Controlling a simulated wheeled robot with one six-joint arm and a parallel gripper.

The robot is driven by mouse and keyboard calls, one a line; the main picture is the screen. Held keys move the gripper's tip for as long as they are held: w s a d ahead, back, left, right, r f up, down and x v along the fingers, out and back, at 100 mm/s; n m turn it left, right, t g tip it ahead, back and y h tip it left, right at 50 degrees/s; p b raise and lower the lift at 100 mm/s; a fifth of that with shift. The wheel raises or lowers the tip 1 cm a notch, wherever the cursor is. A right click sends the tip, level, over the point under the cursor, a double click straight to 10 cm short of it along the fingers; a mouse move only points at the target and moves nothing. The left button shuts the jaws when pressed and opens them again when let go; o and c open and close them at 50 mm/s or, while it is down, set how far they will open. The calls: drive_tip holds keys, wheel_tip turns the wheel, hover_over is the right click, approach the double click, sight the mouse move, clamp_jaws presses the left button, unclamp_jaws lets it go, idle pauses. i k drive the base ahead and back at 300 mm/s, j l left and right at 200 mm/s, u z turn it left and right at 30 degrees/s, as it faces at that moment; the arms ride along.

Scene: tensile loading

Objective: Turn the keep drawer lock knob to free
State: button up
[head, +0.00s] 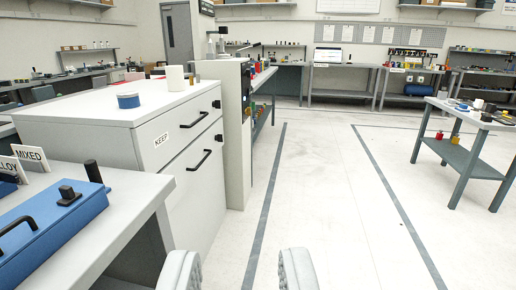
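The white cabinet (80,106) with the KEEP label (161,140) stands left of centre. Its front has an upper drawer with a black bar handle (194,120) and a lower drawer with a black bar handle (199,160). A small black knob (216,104) sits at the right edge of the upper drawer, and another black knob (219,138) sits at the right edge of the lower one. Both are too small to tell how they are turned. My gripper (238,270) is open and empty at the bottom, nearer to me than the cabinet and apart from it.
A bench at the lower left carries a blue box (45,235) with black fittings and signs reading MIXED (30,154) and ALLOY.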

sight(217, 104)
drive_tip(key=i+z, duration=0.3)
drive_tip(key=i, duration=1.4)
drive_tip(key=i+u, duration=0.15)
drive_tip(key=i, duration=0.25)
drive_tip(key=i+l+u, duration=0.2)
drive_tip(key=i, duration=0.25)
drive_tip(key=i+l+u, duration=0.15)
drive_tip(key=i, duration=0.25)
